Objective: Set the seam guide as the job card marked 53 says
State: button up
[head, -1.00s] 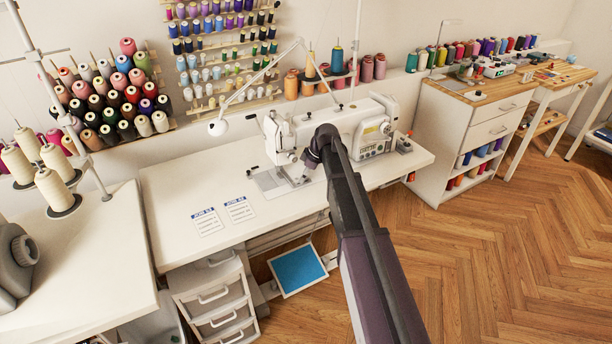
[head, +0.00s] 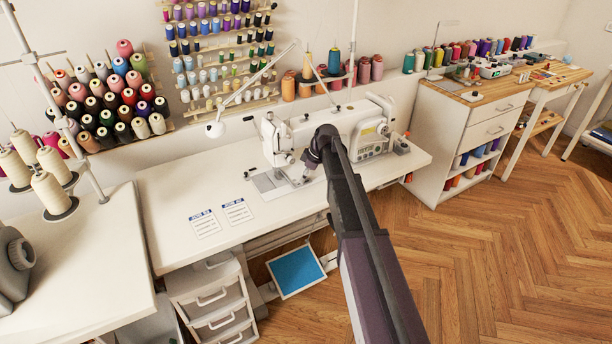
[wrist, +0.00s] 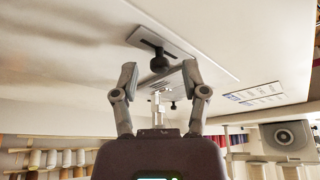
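In the wrist view, my gripper (wrist: 160,76) has its two fingers spread apart. Between and beyond the fingertips is a black knob (wrist: 159,63) on a slotted metal plate (wrist: 185,48), which looks like the seam guide on the machine bed. I cannot tell whether a finger touches it. Two job cards lie flat on the table: a left card (head: 205,224) and a right card (head: 237,212). They also show in the wrist view (wrist: 255,94). Their numbers are too small to read.
The white sewing table (head: 160,235) is clear around the cards. A white lamp (head: 214,130) stands behind it. Thread racks (head: 115,100) line the wall. A drawer unit (head: 215,300) and a blue-topped pedal (head: 296,271) are below. A wooden-topped cabinet (head: 465,125) stands at right.

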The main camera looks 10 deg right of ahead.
dwell(0.3)
jog(key=shift+s+d+r+m+p, duration=0.15)
jog(key=shift+s+d+r+p, duration=0.1)
jog(key=shift+r+p, duration=0.2)
jog(key=shift+s+d+r+m+p, duration=0.15)
jog(key=shift+s+r+p, duration=0.1)
jog(key=shift+r+p, duration=0.15)
jog(key=s+f+m+g+h+b, duration=0.1)
jog(key=s+m, duration=0.5)
jog(key=s, duration=0.8)
jog(key=s+a+f+m+g+h, duration=0.1)
jog(key=s+m, duration=0.5)
jog(key=s, duration=0.9)
jog(key=shift+s+a+f+h+b, duration=0.15)
jog(key=shift+a+f+h+b, duration=0.3)
jog(key=shift+h, duration=0.55)
jog(key=shift+f, duration=0.1)
